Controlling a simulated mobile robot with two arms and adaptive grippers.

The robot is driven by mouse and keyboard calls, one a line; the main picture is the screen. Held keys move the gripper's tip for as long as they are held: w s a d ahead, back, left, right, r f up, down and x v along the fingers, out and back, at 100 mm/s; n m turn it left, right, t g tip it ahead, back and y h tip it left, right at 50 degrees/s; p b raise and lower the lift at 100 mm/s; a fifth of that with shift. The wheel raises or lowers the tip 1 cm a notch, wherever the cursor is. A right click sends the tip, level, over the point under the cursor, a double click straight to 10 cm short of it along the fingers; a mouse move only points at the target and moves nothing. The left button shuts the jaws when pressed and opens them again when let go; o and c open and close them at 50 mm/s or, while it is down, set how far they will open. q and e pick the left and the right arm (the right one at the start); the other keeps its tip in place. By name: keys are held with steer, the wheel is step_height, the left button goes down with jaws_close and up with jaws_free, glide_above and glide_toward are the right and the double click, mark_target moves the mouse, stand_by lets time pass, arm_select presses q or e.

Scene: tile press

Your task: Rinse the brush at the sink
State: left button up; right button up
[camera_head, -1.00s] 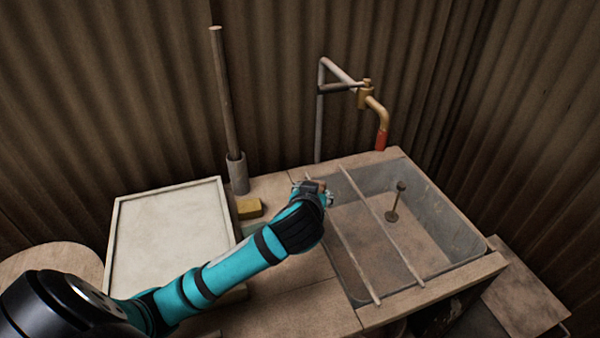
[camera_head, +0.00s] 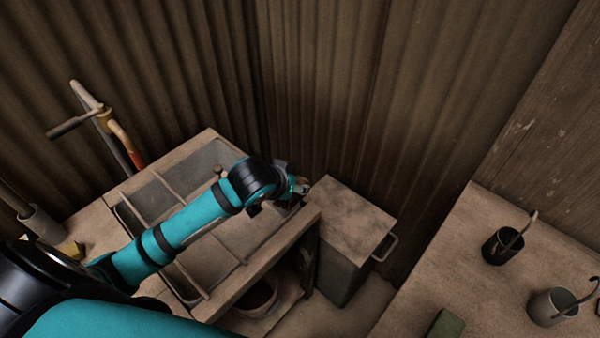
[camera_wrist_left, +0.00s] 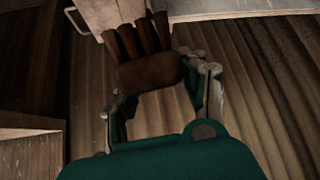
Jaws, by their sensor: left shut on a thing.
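My left gripper (camera_head: 298,188) is past the right edge of the sink (camera_head: 212,160), close to the back right corner of its wooden surround. In the left wrist view the gripper (camera_wrist_left: 160,88) is shut on a dark brown brush (camera_wrist_left: 150,72), with its block between the fingers and several thick brown tufts pointing away. In the head view the brush is small and mostly hidden by the gripper. The tap (camera_head: 122,140), with a red tip, stands behind the sink at the left. My arm crosses over the basin and its bars. My right gripper is not in view.
A lidded bin (camera_head: 352,215) with a side handle stands right of the sink, close to the gripper. A bench at right holds a black cup (camera_head: 497,246), a grey cup (camera_head: 550,308) and a green block (camera_head: 447,323). A bucket (camera_head: 258,298) sits under the sink.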

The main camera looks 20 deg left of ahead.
arm_select(q)
steer(key=w+a+f+n+g+y+p, duration=0.1)
steer(key=a+f+n+g+p, duration=0.15)
steer(key=a+p, duration=1.45)
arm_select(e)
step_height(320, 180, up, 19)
arm_select(q)
steer(key=shift+m, duration=0.25)
steer(key=f+b, duration=2.2)
steer(key=b, duration=0.3)
steer(key=shift+a+f, duration=0.15)
steer(key=shift+a, duration=0.05)
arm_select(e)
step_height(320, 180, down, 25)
arm_select(q)
step_height(320, 180, up, 22)
steer(key=p, duration=2.3)
steer(key=shift+p, duration=0.4)
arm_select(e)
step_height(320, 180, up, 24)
